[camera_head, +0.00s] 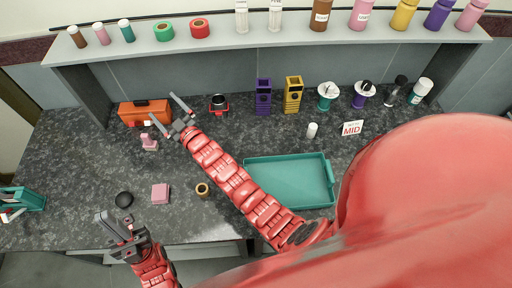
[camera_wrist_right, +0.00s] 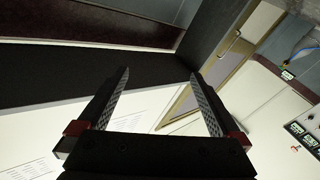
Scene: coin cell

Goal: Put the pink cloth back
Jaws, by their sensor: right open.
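A pink square that looks like the folded cloth (camera_head: 160,193) lies flat on the dark speckled counter at the left. My left gripper (camera_head: 112,222) is low at the left, below and left of the cloth and apart from it; its jaw gap is unclear. My right gripper (camera_head: 168,112) is above the back left of the counter, beyond the cloth, near an orange toolbox. The right wrist view shows its two fingers (camera_wrist_right: 158,76) spread with nothing between them; the cloth does not show there.
An orange toolbox (camera_head: 146,110) and small pink item (camera_head: 149,142) stand near my right gripper. A black round object (camera_head: 124,199) and brown ring (camera_head: 202,189) flank the cloth. A teal tray (camera_head: 327,200) is at centre right. Bottles and tape line the raised shelf (camera_head: 290,44).

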